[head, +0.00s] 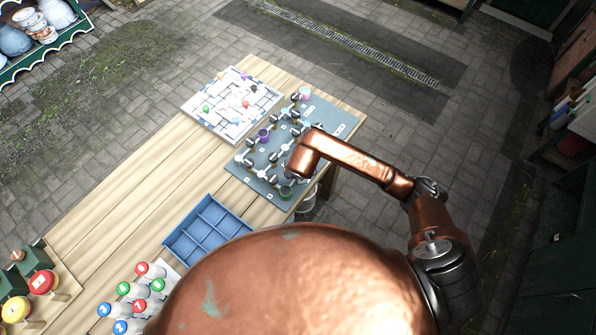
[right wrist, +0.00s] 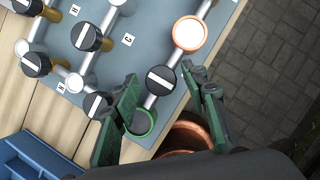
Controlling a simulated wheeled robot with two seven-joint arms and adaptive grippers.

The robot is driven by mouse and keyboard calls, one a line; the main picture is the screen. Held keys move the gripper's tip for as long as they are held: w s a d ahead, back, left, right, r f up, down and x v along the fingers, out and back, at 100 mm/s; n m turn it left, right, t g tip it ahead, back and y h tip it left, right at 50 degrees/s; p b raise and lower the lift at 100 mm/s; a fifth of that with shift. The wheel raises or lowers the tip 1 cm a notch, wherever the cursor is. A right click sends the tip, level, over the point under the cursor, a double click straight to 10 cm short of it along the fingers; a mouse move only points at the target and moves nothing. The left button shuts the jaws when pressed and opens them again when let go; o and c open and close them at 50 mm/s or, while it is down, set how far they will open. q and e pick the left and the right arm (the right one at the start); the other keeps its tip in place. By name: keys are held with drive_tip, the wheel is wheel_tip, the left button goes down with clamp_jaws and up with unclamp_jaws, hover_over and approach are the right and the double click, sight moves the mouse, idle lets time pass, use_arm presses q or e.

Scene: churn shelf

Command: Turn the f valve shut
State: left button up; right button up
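The grey-blue valve board (head: 262,187) lies on the wooden table and carries pipes, black knobs with white bars, and small letter tags. In the right wrist view, one black knob (right wrist: 160,80) sits between the fingertips of my right gripper (right wrist: 163,74), with its white bar slanting. The fingers are apart, with gaps on both sides of the knob. A green ring-shaped cup (right wrist: 143,123) is below it and an orange-rimmed white cup (right wrist: 188,33) above it. My left gripper is not in view.
A white maze-like board (head: 232,104) with coloured pieces lies behind the valve board. A blue divided tray (head: 207,232) and several colour-capped bottles (head: 150,270) stand nearer on the table. Other black knobs (right wrist: 86,37) crowd the left of the wrist view. Paving lies beyond the table.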

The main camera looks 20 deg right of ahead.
drive_tip(key=shift+o, duration=0.2)
drive_tip(key=shift+s, duration=0.1)
drive_tip(key=v, duration=1.1)
drive_tip(key=shift+r, duration=0.45)
